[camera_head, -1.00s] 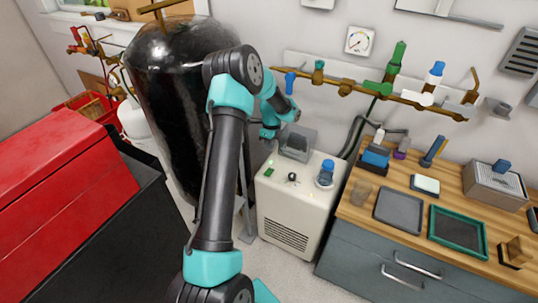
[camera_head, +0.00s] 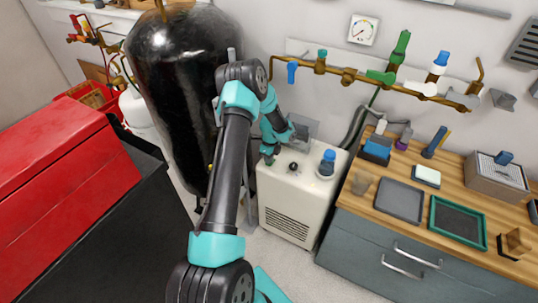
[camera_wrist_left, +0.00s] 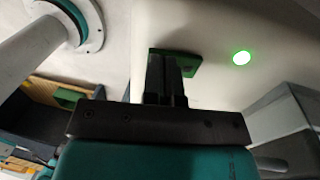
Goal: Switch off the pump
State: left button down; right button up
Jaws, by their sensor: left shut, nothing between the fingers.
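The pump (camera_head: 294,205) is a cream box with a vent grille, standing on the floor between the black tank and the bench. Its top carries a black knob (camera_head: 293,167) and a blue-capped fitting (camera_head: 326,163). In the left wrist view a small green block (camera_wrist_left: 188,63), perhaps the switch, sits on the pale top near a lit green lamp (camera_wrist_left: 241,58). My left gripper (camera_head: 269,158) is shut and empty, low over the pump's left back top. In the left wrist view its fingers (camera_wrist_left: 164,75) overlap the green block; I cannot tell whether they touch. My right gripper is not in view.
The black tank (camera_head: 175,100) stands close left of my arm. A grey hooded part (camera_head: 303,130) rises behind the pump's top. A brass pipe with valves (camera_head: 348,76) runs along the wall. The wooden bench (camera_head: 365,212) with trays is at right.

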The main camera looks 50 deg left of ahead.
pick_arm(q)
jog(key=shift+s+f, duration=0.1)
jog(key=shift+f, duration=0.25)
dwell(0.4)
jog(key=shift+w+a+r, duration=0.2)
jog(key=shift+w+a, duration=0.05)
jog(key=shift+w, duration=0.5)
jog(key=shift+r, duration=0.15)
notch_tip(320, 180, up, 14)
jog(key=w, duration=0.2)
jog(key=shift+a, duration=0.3)
jog(key=shift+f, duration=0.2)
